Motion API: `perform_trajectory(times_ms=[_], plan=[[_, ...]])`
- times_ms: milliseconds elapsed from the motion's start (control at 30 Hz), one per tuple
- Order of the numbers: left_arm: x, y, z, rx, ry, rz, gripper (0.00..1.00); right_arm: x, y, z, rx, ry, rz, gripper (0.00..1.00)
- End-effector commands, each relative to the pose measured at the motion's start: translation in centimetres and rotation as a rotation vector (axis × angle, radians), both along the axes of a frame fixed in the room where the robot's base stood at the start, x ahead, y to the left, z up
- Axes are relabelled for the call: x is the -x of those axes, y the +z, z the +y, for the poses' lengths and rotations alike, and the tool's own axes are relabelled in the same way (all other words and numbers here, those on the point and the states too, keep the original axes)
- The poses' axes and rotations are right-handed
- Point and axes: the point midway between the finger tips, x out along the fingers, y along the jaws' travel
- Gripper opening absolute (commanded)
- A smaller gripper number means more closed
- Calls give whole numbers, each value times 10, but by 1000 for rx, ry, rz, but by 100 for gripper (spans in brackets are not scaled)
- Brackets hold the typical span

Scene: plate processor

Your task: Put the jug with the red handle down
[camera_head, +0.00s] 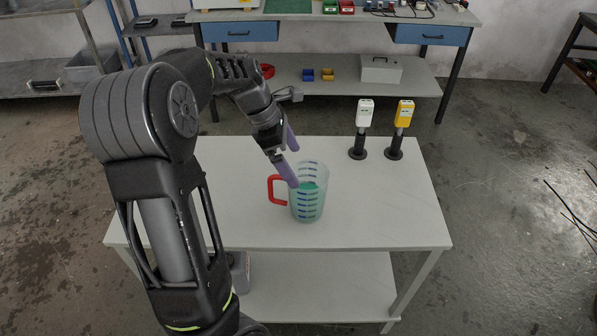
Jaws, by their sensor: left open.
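The clear jug (312,203) with blue measuring marks and green contents stands upright on the white table (385,222). Its red handle (271,189) points left. My left gripper (290,160) is open, with its purple fingers at the upper left of the jug. One finger overlaps the jug's rim near the handle in the picture; I cannot tell whether it touches. My right gripper is not in view.
A white device (365,112) and a yellow device (404,113) stand on black holders at the table's back right. The table's right side is clear. A workbench (330,18) with blue drawers stands behind.

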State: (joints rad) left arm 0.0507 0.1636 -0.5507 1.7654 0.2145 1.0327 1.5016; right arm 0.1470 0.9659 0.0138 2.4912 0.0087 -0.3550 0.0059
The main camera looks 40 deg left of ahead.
Motion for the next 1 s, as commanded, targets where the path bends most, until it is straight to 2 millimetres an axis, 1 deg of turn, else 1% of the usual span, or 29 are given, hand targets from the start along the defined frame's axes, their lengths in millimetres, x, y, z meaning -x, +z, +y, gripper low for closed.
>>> perform_trajectory(times_ms=[33, 200, 333, 467, 1000], plan=[[2, 10, 4, 0, 2, -5, 100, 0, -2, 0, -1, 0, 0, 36], [9, 40, 13, -1, 2, -4, 100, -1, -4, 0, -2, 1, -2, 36], [12, 53, 17, 0, 1, -2, 100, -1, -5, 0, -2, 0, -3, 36], [14, 57, 18, 0, 0, 0, 100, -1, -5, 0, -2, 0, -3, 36], [14, 57, 18, 0, 0, 0, 100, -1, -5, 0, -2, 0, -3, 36]])
